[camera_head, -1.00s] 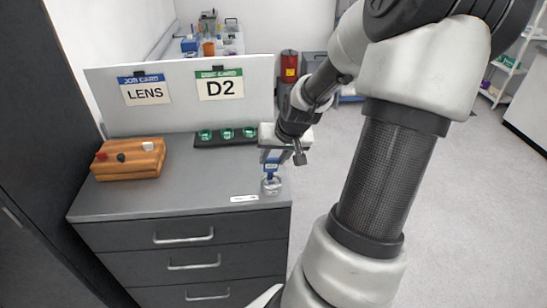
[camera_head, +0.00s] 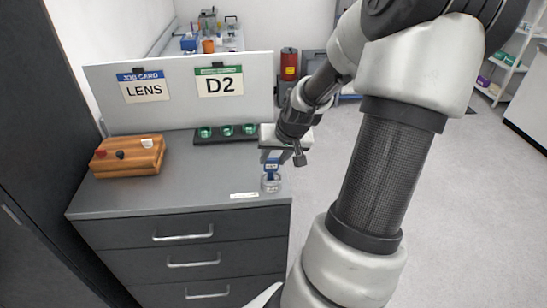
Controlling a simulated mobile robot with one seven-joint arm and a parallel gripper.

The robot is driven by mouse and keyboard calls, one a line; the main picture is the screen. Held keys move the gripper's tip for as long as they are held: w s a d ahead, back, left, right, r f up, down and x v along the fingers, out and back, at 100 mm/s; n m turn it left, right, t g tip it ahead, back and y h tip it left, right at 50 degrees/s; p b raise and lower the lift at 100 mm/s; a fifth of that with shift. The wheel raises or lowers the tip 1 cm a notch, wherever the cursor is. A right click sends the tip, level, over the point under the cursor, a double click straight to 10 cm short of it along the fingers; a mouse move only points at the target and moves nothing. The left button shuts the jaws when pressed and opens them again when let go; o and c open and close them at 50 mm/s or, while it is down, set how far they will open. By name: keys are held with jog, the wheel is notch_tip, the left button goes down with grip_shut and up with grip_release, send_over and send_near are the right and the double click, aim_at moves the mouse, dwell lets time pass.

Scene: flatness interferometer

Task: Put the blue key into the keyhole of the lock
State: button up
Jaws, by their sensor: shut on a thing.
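My gripper (camera_head: 271,156) is above the right front part of the grey cabinet top, with its fingers pointing down. It is shut on the blue key (camera_head: 271,166), which hangs upright below the fingers. The lock (camera_head: 271,183) is a small, pale, glassy-looking thing near the right front edge of the cabinet top. The key's lower end is right at the top of the lock. At this size I cannot tell whether the key's tip is inside the keyhole or just above it.
A white label (camera_head: 244,195) lies left of the lock. A dark tray (camera_head: 225,133) with green-rimmed round holders stands behind, before an upright panel (camera_head: 180,82) with LENS and D2 cards. The middle of the cabinet top (camera_head: 200,178) is clear.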

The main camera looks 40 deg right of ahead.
jog(key=shift+a+r+p, duration=0.1)
jog(key=shift+r+p, duration=0.1)
jog(key=shift+p, duration=0.35)
jog(key=shift+w, duration=0.15)
dwell(0.8)
jog(key=shift+f, duration=0.15)
jog(key=shift+r+p, duration=0.35)
jog(key=shift+p, duration=0.25)
jog(key=shift+c, duration=0.2)
jog(key=shift+s+p, duration=0.2)
jog(key=shift+p, duration=0.1)
dwell(0.8)
jog(key=shift+f, duration=0.35)
jog(key=shift+r+p, duration=0.3)
jog(key=shift+r, duration=0.05)
dwell(0.6)
jog(key=shift+r, duration=0.1)
